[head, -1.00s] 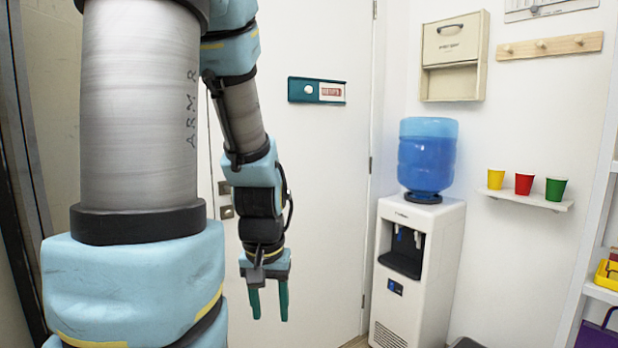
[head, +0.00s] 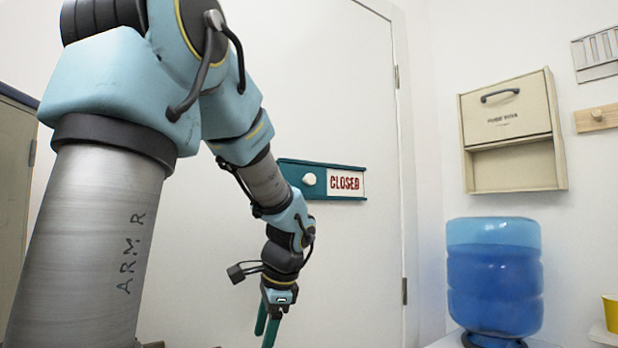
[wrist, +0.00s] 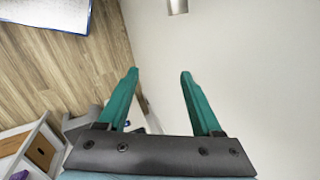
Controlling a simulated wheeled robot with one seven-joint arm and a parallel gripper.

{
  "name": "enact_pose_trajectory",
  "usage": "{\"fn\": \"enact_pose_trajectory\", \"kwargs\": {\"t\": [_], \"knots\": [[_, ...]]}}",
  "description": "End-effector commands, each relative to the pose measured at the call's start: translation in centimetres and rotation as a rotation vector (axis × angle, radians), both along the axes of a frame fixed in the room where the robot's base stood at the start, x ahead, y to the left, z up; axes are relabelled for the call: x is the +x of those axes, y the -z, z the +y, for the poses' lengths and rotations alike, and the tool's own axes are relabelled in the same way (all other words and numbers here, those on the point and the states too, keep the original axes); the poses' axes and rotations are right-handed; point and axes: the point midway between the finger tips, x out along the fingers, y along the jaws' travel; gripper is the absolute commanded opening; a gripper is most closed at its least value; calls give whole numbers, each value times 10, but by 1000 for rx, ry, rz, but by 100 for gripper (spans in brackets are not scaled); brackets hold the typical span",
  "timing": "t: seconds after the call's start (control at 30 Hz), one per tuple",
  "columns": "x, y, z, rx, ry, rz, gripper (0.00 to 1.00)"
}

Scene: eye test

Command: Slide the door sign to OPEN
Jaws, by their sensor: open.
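The door sign (head: 321,186) is a teal, wide slider plate on the white door (head: 345,100). It has a round white knob (head: 309,179) near its middle, and its window at the right reads CLOSED (head: 346,183) in red. My gripper (head: 266,328) hangs below and to the left of the sign, apart from it, with its teal fingers pointing down. The wrist view shows the fingers (wrist: 158,74) spread with nothing between them. The sign does not show in the wrist view. My arm may cover the sign's left end in the head view.
A blue water bottle (head: 495,280) stands right of the door, below a cream wall box (head: 512,130). A yellow cup (head: 611,312) is at the right edge. The wrist view shows wooden floor (wrist: 70,70) and a low shelf unit (wrist: 30,150). The door around the sign's right side is clear.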

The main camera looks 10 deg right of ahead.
Motion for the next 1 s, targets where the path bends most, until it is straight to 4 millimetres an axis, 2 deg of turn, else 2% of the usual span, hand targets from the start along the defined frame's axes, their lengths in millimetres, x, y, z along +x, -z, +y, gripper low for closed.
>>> {"fn": "enact_pose_trajectory", "kwargs": {"t": [0.03, 0.07, 0.1, 0.17, 0.2, 0.3, 0.4, 0.43, 0.53, 0.63, 0.77, 1.0], "knots": [[20, -42, -31, 119, 217, -40, 66], [29, -66, -46, 200, 336, -60, 66], [38, -100, -65, 312, 477, -86, 66], [46, -151, -93, 476, 650, -123, 66], [48, -185, -108, 580, 741, -145, 66], [43, -260, -140, 804, 891, -186, 66], [31, -316, -156, 962, 960, -202, 66], [27, -329, -159, 997, 971, -205, 66], [19, -355, -164, 1070, 991, -205, 66], [19, -363, -163, 1100, 995, -200, 66], [32, -358, -155, 1104, 994, -195, 66], [70, -341, -138, 1101, 995, -195, 66]]}}
